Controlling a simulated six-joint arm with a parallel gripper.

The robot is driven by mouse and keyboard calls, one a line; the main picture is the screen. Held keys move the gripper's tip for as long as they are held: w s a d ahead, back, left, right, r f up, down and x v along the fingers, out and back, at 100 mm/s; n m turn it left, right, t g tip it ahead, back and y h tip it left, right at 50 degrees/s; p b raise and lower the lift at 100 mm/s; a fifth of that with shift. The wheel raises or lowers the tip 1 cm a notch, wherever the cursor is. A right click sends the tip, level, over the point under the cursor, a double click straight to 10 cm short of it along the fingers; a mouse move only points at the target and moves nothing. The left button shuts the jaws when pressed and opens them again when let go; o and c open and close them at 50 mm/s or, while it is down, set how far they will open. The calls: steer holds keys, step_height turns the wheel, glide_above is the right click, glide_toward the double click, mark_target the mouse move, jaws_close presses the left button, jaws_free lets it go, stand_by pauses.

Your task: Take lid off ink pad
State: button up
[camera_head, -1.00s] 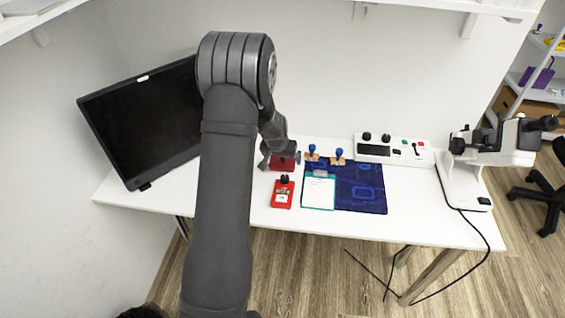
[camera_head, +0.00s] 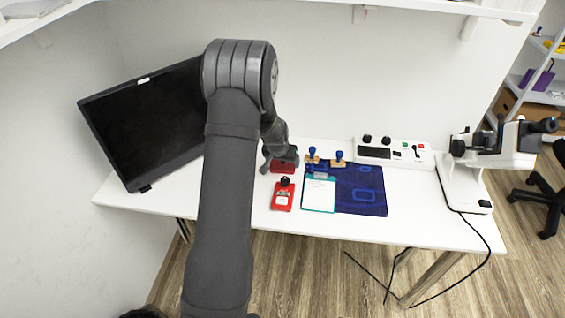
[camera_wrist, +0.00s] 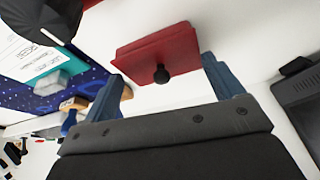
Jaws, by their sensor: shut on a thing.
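My gripper (camera_head: 281,161) is near the back of the white desk, its fingers either side of a flat red lid (camera_head: 283,168). In the wrist view, the lid (camera_wrist: 178,48) has a black knob (camera_wrist: 161,74) facing the camera, and the blue-grey fingers (camera_wrist: 166,88) are at its two ends. I cannot tell whether an ink pad is under the lid or whether the lid touches the desk. A second red item (camera_head: 281,203) with a white label and a black knob lies in front of it.
A teal clipboard (camera_head: 319,207) lies on a dark blue mat (camera_head: 361,172), right of the lid. Two wooden stamps with blue handles (camera_head: 312,153) stand behind. A control box (camera_head: 373,153), a microscope (camera_head: 467,180) and a monitor (camera_head: 145,120) flank the space. A dark shape (camera_wrist: 45,18) fills the wrist view's upper left corner.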

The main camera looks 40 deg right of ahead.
mark_target(282, 166)
steer(key=shift+r, duration=0.6)
step_height(282, 166, up, 3)
steer(key=shift+f, duration=0.1)
steer(key=s+d+r, duration=0.3)
steer(key=s+r, duration=0.3)
steer(key=s, duration=0.5)
steer(key=w+d, duration=0.7)
steer(key=w+a+f, duration=0.1)
steer(key=w+f, duration=0.1)
steer(key=w, duration=0.1)
steer(key=w+a+f, duration=0.1)
steer(key=w+f, duration=0.1)
steer(key=w, duration=0.2)
steer(key=w+a+f, duration=0.1)
steer(key=w+f, duration=0.2)
steer(key=shift+w, duration=0.25)
steer(key=shift+w+f, duration=0.3)
steer(key=shift+f, duration=1.95)
